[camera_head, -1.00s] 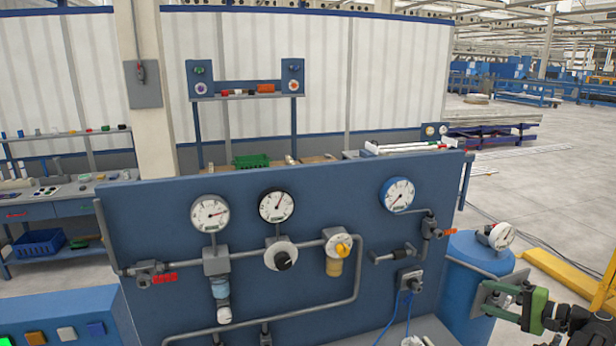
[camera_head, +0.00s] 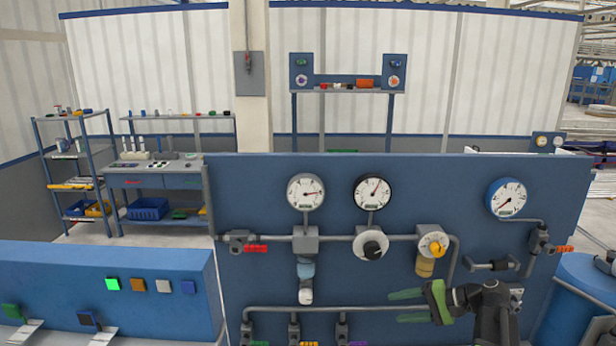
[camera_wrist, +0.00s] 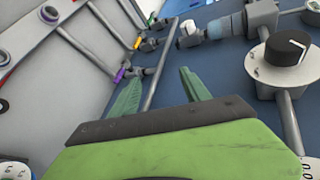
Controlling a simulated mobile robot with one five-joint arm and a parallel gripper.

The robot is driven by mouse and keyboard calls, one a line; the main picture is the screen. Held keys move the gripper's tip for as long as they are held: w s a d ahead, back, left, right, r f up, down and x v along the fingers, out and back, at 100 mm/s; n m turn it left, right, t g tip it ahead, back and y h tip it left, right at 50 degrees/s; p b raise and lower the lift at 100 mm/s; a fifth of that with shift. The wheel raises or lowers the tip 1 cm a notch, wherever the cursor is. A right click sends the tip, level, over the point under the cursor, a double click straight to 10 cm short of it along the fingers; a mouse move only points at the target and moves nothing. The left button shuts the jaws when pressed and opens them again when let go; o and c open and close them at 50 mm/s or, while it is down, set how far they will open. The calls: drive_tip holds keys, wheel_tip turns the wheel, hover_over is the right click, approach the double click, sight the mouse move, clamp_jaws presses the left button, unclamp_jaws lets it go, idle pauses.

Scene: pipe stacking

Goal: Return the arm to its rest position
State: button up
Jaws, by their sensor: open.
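My gripper (camera_head: 408,307) is at the lower right of the head view, in front of the blue gauge panel (camera_head: 270,200). Its two green fingers point left and stand apart with nothing between them. In the wrist view the fingers of my gripper (camera_wrist: 158,88) are also spread and empty, with the panel and its pipes beyond them. The gripper's dark arm links reach in from the right in the head view. No pipe piece is held.
The panel carries a white gauge (camera_head: 306,192), a black-rimmed gauge (camera_head: 372,192), a blue-rimmed gauge (camera_head: 506,198) and a yellow-knobbed regulator (camera_head: 432,243). A blue tank (camera_head: 585,285) stands right. Shelves (camera_head: 68,165) are behind.

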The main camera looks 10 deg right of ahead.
drive_tip(key=s+a+f+n+g+h+b, duration=0.1)
drive_tip(key=s+a+f+n+g+h, duration=0.1)
drive_tip(key=a+f, duration=0.45)
drive_tip(key=s+a+f+n+g+h+b, duration=0.1)
drive_tip(key=s+a+f+n+g+h, duration=0.15)
drive_tip(key=a, duration=0.75)
drive_tip(key=s+a+f+n+g+h+b, duration=0.1)
drive_tip(key=a+f+n+g, duration=0.1)
drive_tip(key=a+f, duration=0.45)
drive_tip(key=s+d+f+h, duration=0.1)
drive_tip(key=s+d+h, duration=0.1)
drive_tip(key=d+h, duration=0.3)
drive_tip(key=shift+s+d+n, duration=0.15)
drive_tip(key=shift+d+n, duration=0.2)
drive_tip(key=shift+d, duration=0.15)
